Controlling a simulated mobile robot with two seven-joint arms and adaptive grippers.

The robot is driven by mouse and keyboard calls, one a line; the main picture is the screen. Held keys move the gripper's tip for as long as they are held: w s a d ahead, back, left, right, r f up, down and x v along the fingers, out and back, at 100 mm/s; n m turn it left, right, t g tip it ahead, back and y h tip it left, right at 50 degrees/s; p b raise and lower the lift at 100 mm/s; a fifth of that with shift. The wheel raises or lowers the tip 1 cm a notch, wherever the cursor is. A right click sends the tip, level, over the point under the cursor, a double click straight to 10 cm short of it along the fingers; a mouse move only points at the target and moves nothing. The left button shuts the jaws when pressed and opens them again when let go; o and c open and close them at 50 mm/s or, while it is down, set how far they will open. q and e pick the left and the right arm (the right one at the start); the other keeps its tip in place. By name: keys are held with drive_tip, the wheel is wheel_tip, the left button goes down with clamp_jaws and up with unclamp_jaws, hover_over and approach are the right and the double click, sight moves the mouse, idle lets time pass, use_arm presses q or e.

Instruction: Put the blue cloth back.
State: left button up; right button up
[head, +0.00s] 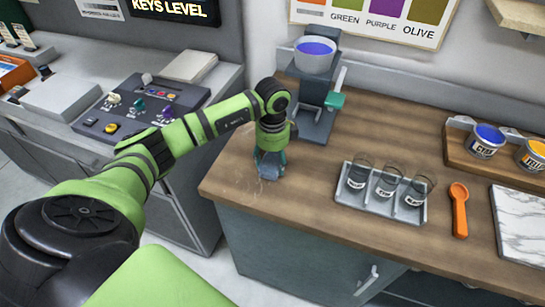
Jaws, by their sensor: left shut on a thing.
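My left gripper (269,158) points down at the left end of the wooden counter. It is shut on a small grey-blue bundle that looks like the blue cloth (268,173). The cloth is at or just above the counter top; I cannot tell whether it touches. The gripper hides part of it. My right gripper is not in view.
Behind the gripper stands a grey dispenser (313,112) with a bowl of blue ink (315,55) on top. To the right are a tray (353,202) with glasses, an orange spoon (459,210), ink tins (486,141) and a marble slab (522,222). A control panel (142,112) sits left.

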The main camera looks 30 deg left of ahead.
sight(273, 158)
use_arm(q)
drive_tip(key=shift+f, duration=0.1)
drive_tip(key=o, duration=0.8)
drive_tip(key=shift+f, duration=0.1)
drive_tip(key=o, duration=0.3)
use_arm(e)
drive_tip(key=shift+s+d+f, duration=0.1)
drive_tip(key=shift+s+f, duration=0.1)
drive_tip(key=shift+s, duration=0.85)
use_arm(q)
wheel_tip(273, 158, up, 12)
drive_tip(key=b, duration=0.3)
drive_tip(key=shift+r+b, duration=0.2)
drive_tip(key=shift+b, duration=0.1)
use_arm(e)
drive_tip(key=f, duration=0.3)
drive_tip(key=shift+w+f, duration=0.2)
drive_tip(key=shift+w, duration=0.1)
